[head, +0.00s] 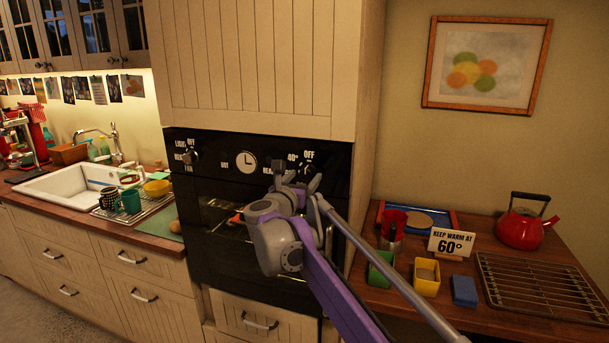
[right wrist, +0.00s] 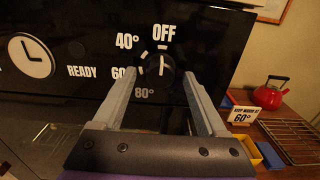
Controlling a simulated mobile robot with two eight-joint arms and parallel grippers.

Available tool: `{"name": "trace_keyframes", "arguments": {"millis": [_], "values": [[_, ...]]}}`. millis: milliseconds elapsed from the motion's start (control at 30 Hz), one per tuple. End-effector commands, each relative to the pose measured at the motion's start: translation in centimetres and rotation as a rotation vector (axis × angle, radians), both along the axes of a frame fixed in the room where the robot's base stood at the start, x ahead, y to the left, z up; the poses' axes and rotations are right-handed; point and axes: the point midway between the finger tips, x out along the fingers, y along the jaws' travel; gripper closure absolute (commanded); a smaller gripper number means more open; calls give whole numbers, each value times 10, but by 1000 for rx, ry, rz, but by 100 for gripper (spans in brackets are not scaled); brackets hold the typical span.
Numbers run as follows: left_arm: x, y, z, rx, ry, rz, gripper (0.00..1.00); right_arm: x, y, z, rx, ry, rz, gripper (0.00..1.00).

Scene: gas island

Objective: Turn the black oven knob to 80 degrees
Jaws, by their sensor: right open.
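The black oven knob (head: 308,169) is at the right end of the black oven's control panel. In the right wrist view the knob (right wrist: 157,66) has OFF above it, 40° at upper left, 60° at left, partly hidden by a finger, and 80° below. Its white line stands about upright, toward OFF. My right gripper (head: 296,182) is in front of the panel just below the knob. In the right wrist view my right gripper (right wrist: 166,74) is open, its fingers on either side of the knob. I cannot tell whether they touch it. My left gripper is not in view.
A second knob (head: 192,158) and a clock (head: 246,162) are further left on the panel. A sign (head: 451,242) on the right counter reads "KEEP WARM AT 60°". A red kettle (head: 522,229), small containers and a wire rack (head: 545,287) stand there too.

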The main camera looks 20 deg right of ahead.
Motion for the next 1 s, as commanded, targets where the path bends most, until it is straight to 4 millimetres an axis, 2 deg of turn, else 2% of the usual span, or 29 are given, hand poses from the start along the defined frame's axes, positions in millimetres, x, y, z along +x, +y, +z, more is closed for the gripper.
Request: {"name": "trace_keyframes", "arguments": {"millis": [133, 433, 833, 1000], "values": [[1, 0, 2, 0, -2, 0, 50, 8, -6, 0, 0, 0, -1, 25], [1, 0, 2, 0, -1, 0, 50, 10, -7, 0, -1, 1, 0, 27], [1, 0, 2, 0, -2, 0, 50, 9, -7, 0, -1, 1, 0, 99], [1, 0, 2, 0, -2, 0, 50, 9, -7, 0, -2, 2, 0, 100]]}}
